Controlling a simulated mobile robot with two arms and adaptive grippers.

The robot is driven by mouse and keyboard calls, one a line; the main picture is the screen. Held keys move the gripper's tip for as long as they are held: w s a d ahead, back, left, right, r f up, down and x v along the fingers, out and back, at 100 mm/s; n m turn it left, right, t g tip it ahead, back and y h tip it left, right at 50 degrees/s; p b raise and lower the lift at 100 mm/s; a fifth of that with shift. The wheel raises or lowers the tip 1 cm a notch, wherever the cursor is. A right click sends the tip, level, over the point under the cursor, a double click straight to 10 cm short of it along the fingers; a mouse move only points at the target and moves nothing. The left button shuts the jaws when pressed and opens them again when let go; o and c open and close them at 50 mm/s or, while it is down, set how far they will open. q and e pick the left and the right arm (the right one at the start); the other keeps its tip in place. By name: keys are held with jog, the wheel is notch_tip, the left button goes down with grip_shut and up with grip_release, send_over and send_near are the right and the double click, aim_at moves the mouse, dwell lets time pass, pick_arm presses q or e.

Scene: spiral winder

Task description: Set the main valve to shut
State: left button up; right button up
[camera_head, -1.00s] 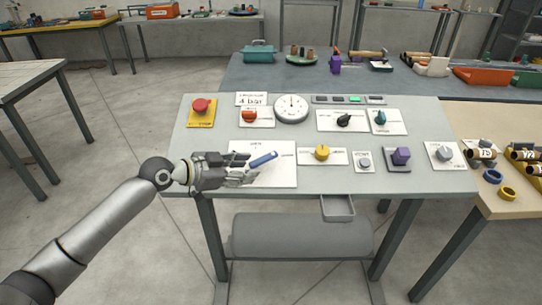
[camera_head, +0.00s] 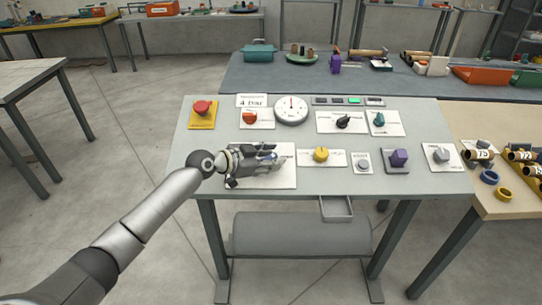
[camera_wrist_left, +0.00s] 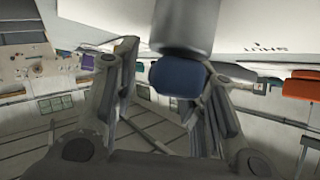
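The main valve is a lever with a blue grip (camera_head: 268,155) on a white plate (camera_head: 288,178) at the front left of the grey panel. In the head view my left gripper (camera_head: 280,157) is over the plate and hides most of the lever. In the left wrist view the blue end of the lever (camera_wrist_left: 178,79) lies between my two spread fingers (camera_wrist_left: 168,85), closer to the right finger. Whether a finger touches it I cannot tell. The word SHUT shows upside down on the plate (camera_wrist_left: 262,46) in the left wrist view. My right gripper is not in view.
Close by on the panel are a yellow knob (camera_head: 321,154), a gauge (camera_head: 291,109), a red-orange knob (camera_head: 249,117) and a red mushroom button (camera_head: 202,107). A grey button (camera_head: 363,165) and a purple knob (camera_head: 398,158) are farther right. A small tray (camera_head: 337,214) hangs at the front edge.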

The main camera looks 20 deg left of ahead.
pick_arm(q)
grip_shut()
dwell(0.3)
